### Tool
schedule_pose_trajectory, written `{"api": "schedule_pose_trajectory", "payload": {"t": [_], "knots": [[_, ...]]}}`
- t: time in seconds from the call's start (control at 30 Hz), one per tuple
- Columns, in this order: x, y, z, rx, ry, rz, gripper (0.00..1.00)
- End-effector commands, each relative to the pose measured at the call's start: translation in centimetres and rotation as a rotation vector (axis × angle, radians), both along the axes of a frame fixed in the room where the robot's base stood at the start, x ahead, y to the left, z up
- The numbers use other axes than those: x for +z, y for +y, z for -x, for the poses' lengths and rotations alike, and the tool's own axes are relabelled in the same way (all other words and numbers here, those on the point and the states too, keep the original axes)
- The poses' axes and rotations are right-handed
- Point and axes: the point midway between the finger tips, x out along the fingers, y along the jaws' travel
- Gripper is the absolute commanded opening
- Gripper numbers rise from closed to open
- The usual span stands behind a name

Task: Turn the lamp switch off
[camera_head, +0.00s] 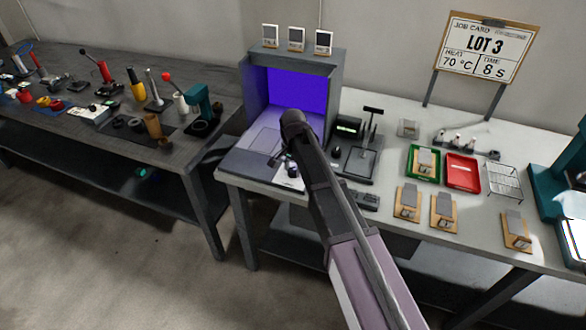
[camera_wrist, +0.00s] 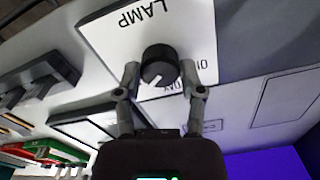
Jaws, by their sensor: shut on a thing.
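The lamp switch is a round black knob (camera_wrist: 159,62) with a white pointer line, on a white plate (camera_wrist: 115,35) printed "LAMP". In the wrist view the pointer aims down and left; part of a label reading "DAY" shows at lower right, partly covered by a finger. My gripper (camera_wrist: 160,76) is shut on the knob, one finger on each side. In the head view my gripper (camera_head: 284,165) is at the front of the grey light booth (camera_head: 337,72), over the plate (camera_head: 291,184). The knob is hard to make out there. The booth interior (camera_head: 297,90) glows blue-violet.
A "LOT 3" job card (camera_head: 485,48) stands behind.

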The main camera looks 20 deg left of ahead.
Motion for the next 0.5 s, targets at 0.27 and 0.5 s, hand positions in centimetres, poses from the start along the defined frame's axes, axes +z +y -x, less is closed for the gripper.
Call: {"api": "schedule_pose_trajectory", "payload": {"t": [0.27,0.5], "knots": [[-0.03,-0.02,0.05,0.185,0.001,0.001,0.03],[-0.03,-0.02,0.05,0.406,0.001,0.001,0.03]]}}
